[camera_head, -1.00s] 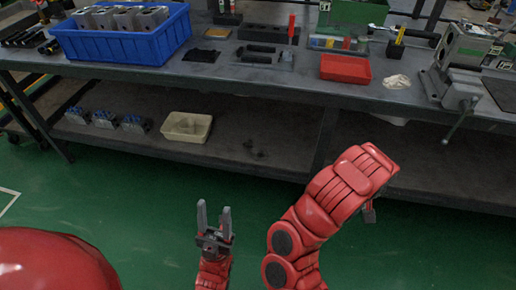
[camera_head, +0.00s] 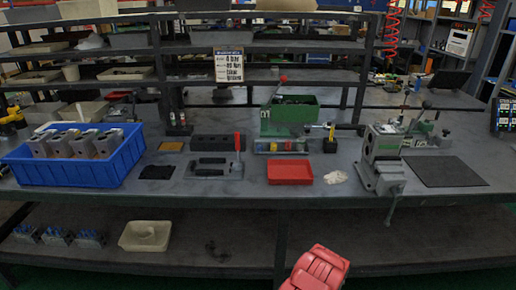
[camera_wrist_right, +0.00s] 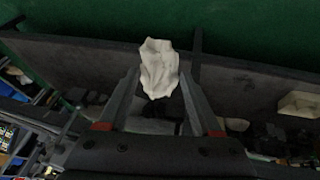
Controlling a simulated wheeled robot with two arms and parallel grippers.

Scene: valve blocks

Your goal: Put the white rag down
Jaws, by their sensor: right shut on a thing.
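In the right wrist view my right gripper (camera_wrist_right: 160,74) is shut on a crumpled white rag (camera_wrist_right: 158,62), which shows between and past its fingertips. Behind the rag are a dark shelf surface and green floor. In the head view only a red part of my right arm (camera_head: 318,270) shows at the bottom edge; its gripper and the held rag are out of that picture. A crumpled whitish cloth (camera_head: 336,177) lies on the workbench (camera_head: 250,188), right of the red tray. My left gripper is in neither view now.
On the bench stand a blue crate (camera_head: 75,170) of metal blocks, a red tray (camera_head: 290,172), a green box (camera_head: 289,118), a vise (camera_head: 384,160) and a dark mat (camera_head: 445,171). A cream bin (camera_head: 145,236) sits on the lower shelf. Bare bench lies around the whitish cloth.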

